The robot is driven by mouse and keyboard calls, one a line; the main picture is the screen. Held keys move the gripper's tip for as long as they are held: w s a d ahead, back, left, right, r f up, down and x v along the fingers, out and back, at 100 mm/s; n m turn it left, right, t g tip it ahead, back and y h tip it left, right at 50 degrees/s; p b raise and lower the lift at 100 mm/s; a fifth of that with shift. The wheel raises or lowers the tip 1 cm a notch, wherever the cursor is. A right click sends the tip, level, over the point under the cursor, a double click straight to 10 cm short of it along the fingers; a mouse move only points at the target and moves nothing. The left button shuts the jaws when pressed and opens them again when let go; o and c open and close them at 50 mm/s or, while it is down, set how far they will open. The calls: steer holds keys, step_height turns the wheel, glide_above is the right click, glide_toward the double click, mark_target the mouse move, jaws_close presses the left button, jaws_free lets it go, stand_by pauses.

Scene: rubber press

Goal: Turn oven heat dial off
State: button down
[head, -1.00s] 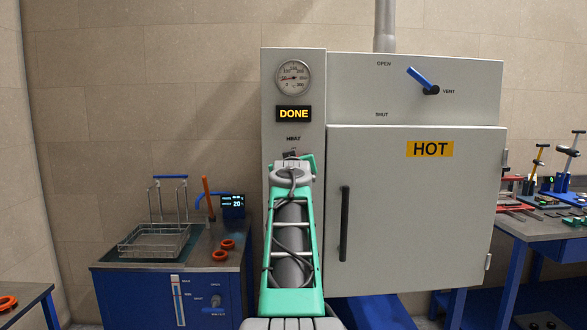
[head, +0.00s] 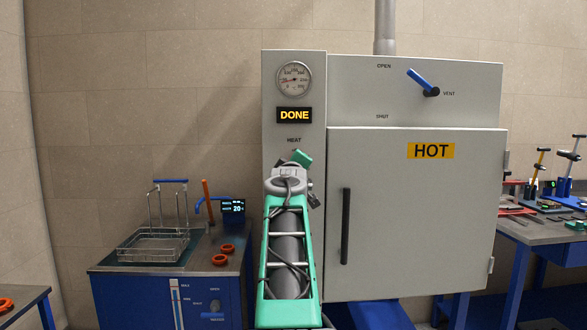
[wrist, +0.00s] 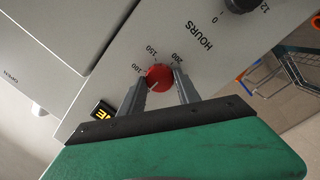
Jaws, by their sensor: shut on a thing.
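The red heat dial (wrist: 159,76) is on the oven's pale panel in the wrist view, with the marks 100, 150 and 200 around it. My gripper (wrist: 160,84) has one grey finger on each side of the dial and is shut on it. I cannot clearly read where the dial points. In the head view the HEAT label (head: 294,140) shows above my tilted green gripper body, and my arm hides the dial. The oven (head: 415,210) is closed; its display (head: 294,115) reads DONE.
A black HOURS knob (wrist: 240,4) is close by on the same panel. The oven door has a black handle (head: 346,226) and a HOT sign (head: 431,151). A blue vent lever (head: 421,80) is above. A wire basket (head: 153,245) sits on the bench at left.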

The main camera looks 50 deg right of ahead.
steer(key=shift+d+f, duration=0.1)
steer(key=shift+f, duration=0.05)
stand_by(0.3)
steer(key=c, duration=0.9)
jaws_free()
steer(key=b+v, duration=0.1)
steer(key=v, duration=0.7)
